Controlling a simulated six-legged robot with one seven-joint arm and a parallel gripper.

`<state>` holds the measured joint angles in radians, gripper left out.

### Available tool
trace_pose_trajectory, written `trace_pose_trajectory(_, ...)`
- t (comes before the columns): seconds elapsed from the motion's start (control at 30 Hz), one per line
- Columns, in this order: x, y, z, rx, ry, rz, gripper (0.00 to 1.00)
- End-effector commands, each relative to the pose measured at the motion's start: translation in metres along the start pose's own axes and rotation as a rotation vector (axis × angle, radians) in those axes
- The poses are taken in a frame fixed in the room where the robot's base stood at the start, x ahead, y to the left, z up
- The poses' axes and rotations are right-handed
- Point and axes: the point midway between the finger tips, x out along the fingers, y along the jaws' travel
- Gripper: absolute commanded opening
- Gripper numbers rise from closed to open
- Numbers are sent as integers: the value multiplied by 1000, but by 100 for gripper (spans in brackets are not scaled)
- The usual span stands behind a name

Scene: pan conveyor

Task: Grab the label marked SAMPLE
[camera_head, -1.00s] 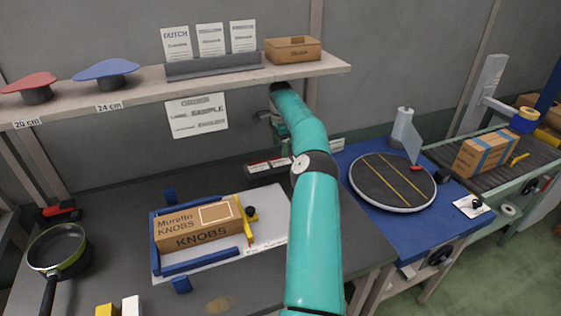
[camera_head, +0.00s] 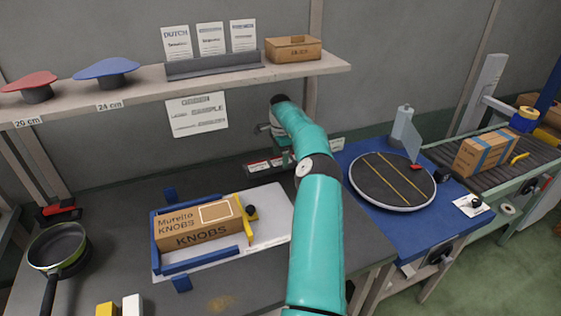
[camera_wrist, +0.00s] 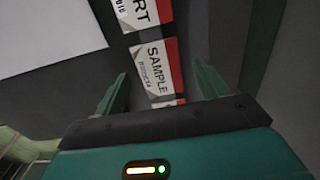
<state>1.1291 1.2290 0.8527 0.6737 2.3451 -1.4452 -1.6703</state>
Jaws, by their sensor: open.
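The SAMPLE label (camera_wrist: 156,68) is a white card with a red edge. In the wrist view it lies in a row of similar labels, just beyond and between my fingertips. My gripper (camera_wrist: 164,82) is open, one green finger at each side, with nothing held. In the head view my gripper (camera_head: 282,155) is partly hidden behind my arm, over the small label holder (camera_head: 262,167) at the back of the bench. Which label there is SAMPLE cannot be read in that view.
Another label ending in "RT" (camera_wrist: 140,14) sits beside it. A shelf (camera_head: 220,84) overhangs the back, with an order sheet (camera_head: 197,116) below it. A KNOBS box (camera_head: 198,224) in a blue frame and a pan (camera_head: 57,247) stand on the bench. A round turntable (camera_head: 392,181) is right.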

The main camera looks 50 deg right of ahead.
Motion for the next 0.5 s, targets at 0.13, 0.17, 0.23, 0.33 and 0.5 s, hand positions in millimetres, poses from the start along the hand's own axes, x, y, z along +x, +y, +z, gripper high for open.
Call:
trace_pose_trajectory(0.13, 1, 0, 0, 0, 0, 0, 73)
trace_pose_trajectory(0.17, 1, 0, 0, 0, 0, 0, 73)
trace_pose_trajectory(0.23, 1, 0, 0, 0, 0, 0, 73)
trace_pose_trajectory(0.33, 1, 0, 0, 0, 0, 0, 73)
trace_pose_trajectory(0.5, 1, 0, 0, 0, 0, 0, 39)
